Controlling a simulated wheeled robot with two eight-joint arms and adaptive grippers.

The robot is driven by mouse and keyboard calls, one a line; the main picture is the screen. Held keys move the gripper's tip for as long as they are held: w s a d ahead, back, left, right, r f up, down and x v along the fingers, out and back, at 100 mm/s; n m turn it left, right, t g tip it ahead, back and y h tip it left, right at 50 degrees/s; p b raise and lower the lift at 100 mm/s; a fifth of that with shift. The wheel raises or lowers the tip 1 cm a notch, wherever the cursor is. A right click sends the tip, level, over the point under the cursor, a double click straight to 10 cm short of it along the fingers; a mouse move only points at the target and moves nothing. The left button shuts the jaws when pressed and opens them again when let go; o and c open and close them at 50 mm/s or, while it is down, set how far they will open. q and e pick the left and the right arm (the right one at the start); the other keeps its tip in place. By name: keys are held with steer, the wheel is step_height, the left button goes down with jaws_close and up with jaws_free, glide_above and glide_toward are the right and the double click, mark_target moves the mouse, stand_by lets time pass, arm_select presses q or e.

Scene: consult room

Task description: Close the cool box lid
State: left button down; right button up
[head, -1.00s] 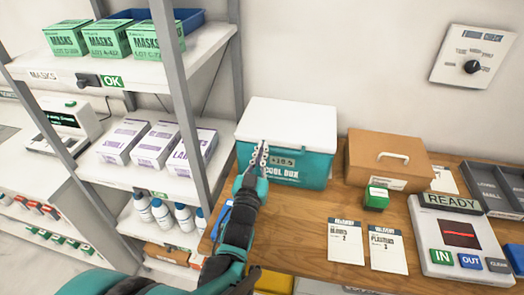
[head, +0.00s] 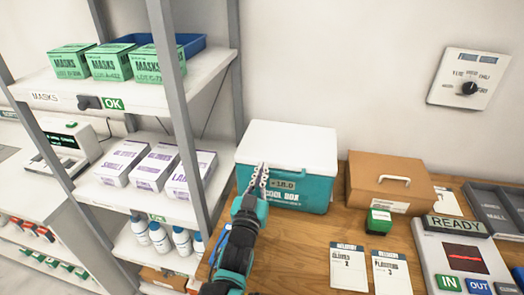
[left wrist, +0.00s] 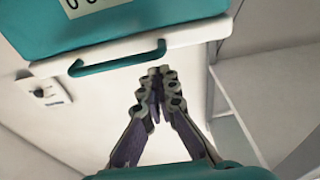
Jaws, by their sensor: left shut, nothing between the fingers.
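The cool box (head: 312,195) is teal with a white lid (head: 290,143) and stands on the wooden counter. The lid lies flat on the box, with no gap visible. Its front display seems to read +18.0. My left gripper (head: 258,170) is in front of the box at the lid's front edge, fingers together and empty. In the left wrist view, the fingertips (left wrist: 158,72) are beside a teal handle bar (left wrist: 120,57) along the white lid edge (left wrist: 195,32). I cannot tell whether they touch it. My right gripper is not in view.
A brown case (head: 385,180) stands right of the box, with a small green box (head: 378,221) before it. Two delivery cards (head: 390,270) and a READY device (head: 455,250) lie on the counter (head: 310,245). A shelf post (head: 180,110) rises at left.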

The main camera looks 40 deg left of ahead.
arm_select(q)
step_height(320, 180, up, 9)
steer(key=shift+d, duration=0.15)
stand_by(0.4)
steer(key=shift+f, duration=0.1)
steer(key=w+d+f+m+g+h, duration=0.2)
steer(key=d+f+h, duration=0.2)
steer(key=d+f, duration=0.3)
steer(key=s+d+f+m+g+h, duration=0.1)
steer(key=s+d+f+g+h, duration=0.1)
steer(key=d+f, duration=0.2)
steer(key=s+d+f+m+g+h, duration=0.1)
steer(key=s+d+f+g, duration=0.2)
steer(key=d+f, duration=0.2)
steer(key=s+d+f+m+g+h, duration=0.1)
steer(key=s+d+f+g+h, duration=0.1)
steer(key=d+f, duration=0.3)
steer(key=shift+s+d+f+m+g+h, duration=0.1)
steer(key=shift+s+f+m+g+h, duration=0.15)
steer(key=shift+f, duration=0.2)
steer(key=shift+s+d+f+m+g+h, duration=0.1)
steer(key=shift+s+f+m+g, duration=0.05)
steer(key=shift+f+g, duration=0.25)
